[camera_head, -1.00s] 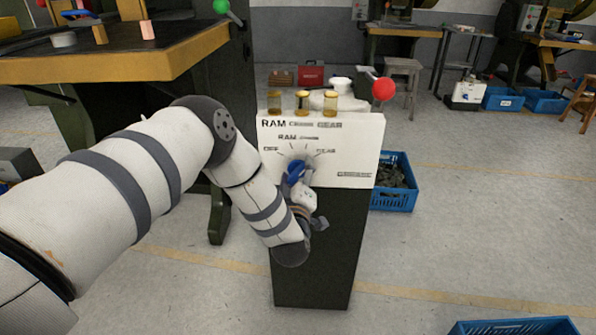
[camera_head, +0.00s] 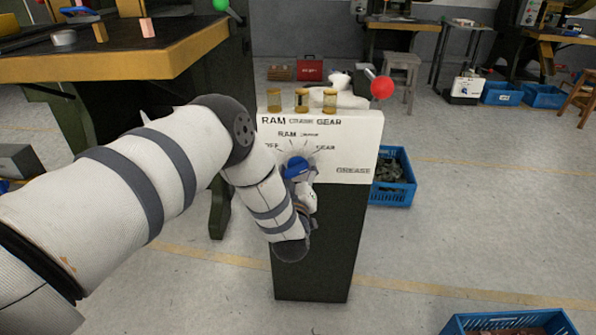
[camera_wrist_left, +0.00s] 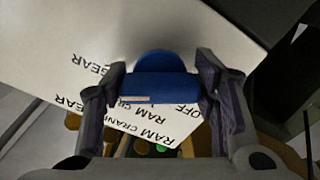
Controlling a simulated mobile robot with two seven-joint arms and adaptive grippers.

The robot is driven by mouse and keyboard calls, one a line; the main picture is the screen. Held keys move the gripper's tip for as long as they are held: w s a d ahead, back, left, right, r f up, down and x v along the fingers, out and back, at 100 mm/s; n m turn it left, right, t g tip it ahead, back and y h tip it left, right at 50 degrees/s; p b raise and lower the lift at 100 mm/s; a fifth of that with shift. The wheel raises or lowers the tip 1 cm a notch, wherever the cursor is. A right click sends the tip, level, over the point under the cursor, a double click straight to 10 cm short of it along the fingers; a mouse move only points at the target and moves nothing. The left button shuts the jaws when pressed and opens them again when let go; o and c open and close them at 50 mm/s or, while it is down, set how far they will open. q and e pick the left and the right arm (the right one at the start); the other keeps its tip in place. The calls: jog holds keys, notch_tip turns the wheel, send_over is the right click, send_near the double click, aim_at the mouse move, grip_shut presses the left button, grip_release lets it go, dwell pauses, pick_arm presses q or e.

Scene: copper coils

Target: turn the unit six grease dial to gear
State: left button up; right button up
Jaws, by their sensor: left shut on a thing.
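The grease dial (camera_head: 297,167) is a blue knob on the front of a white panel (camera_head: 350,150). Around it are OFF, RAM, CRANK and GEAR marks, with GREASE printed at lower right. In the head view its grip bar slants up to the right; which mark it points to is unclear. My left gripper (camera_head: 305,182) is at the dial from below, partly hidden by its wrist. In the left wrist view, its two fingers (camera_wrist_left: 160,88) are shut on the ends of the blue dial (camera_wrist_left: 160,80). My right gripper is not in view.
The panel tops a dark pedestal (camera_head: 318,245). Several amber glass cups (camera_head: 301,100) and a red ball knob (camera_head: 382,88) stand above it. A blue crate (camera_head: 392,190) is behind at right, another (camera_head: 510,322) at front right. A wooden workbench (camera_head: 120,65) is at left.

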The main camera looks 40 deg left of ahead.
pick_arm(q)
jog(key=o, duration=1.2)
jog(key=shift+c, duration=0.2)
jog(key=v, duration=1.2)
